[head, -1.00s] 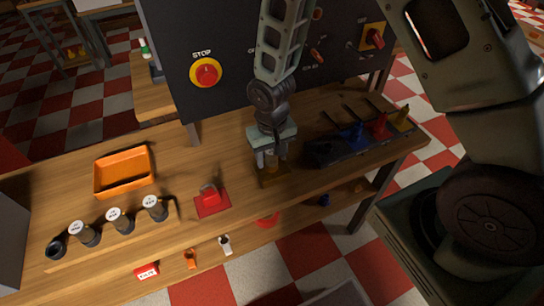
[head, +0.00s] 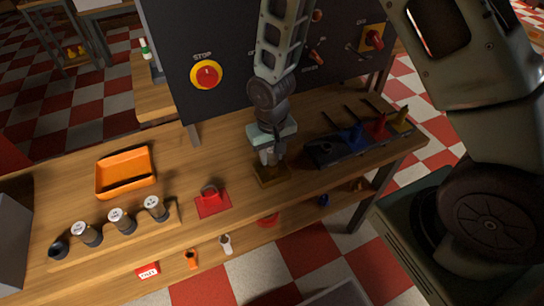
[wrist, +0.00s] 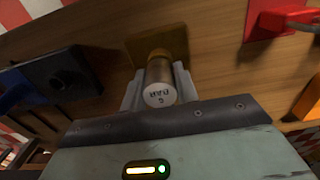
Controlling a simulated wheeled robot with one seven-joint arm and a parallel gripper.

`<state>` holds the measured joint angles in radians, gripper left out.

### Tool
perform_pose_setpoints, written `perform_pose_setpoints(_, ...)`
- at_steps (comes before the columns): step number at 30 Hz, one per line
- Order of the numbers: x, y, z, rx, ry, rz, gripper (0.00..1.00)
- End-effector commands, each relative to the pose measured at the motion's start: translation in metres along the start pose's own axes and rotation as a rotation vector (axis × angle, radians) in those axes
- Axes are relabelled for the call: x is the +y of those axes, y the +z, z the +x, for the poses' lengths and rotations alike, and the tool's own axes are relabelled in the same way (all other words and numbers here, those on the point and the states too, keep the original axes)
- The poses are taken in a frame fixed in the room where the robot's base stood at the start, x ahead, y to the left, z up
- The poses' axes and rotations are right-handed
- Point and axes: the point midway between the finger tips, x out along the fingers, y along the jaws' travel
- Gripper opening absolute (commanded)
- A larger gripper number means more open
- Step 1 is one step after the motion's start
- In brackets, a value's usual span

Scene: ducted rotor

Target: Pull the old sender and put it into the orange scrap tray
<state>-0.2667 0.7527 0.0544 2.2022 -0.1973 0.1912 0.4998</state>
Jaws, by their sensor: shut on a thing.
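The old sender (wrist: 160,82) is a brass-brown cylinder with a white cap marked BAR. It stands between the two fingers of my gripper (wrist: 159,90), which is shut on it. In the head view my gripper (head: 271,158) is just above a small brown block (head: 272,176) on the bench. The block also shows behind the sender in the wrist view (wrist: 146,48). I cannot tell whether the sender's lower end is clear of the block. The orange scrap tray (head: 127,190) lies empty at the left of the bench.
A red padlock-like piece (head: 210,192) sits on a red mat between block and tray. A rack (head: 110,240) with several white-capped cylinders is at front left. A dark tool holder (head: 330,155) is close on the right. A panel with a STOP button (head: 206,75) stands behind.

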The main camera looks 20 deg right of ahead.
Motion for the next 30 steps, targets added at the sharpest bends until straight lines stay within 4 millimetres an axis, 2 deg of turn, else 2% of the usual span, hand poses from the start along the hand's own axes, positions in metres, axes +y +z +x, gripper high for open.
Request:
perform_pose_setpoints(14, 0.0, 0.0, -0.004, 0.0, 0.0, 0.0, 0.08)
perform_pose_setpoints(30, 0.0, 0.0, -0.035, 0.001, 0.0, 0.001, 0.08)
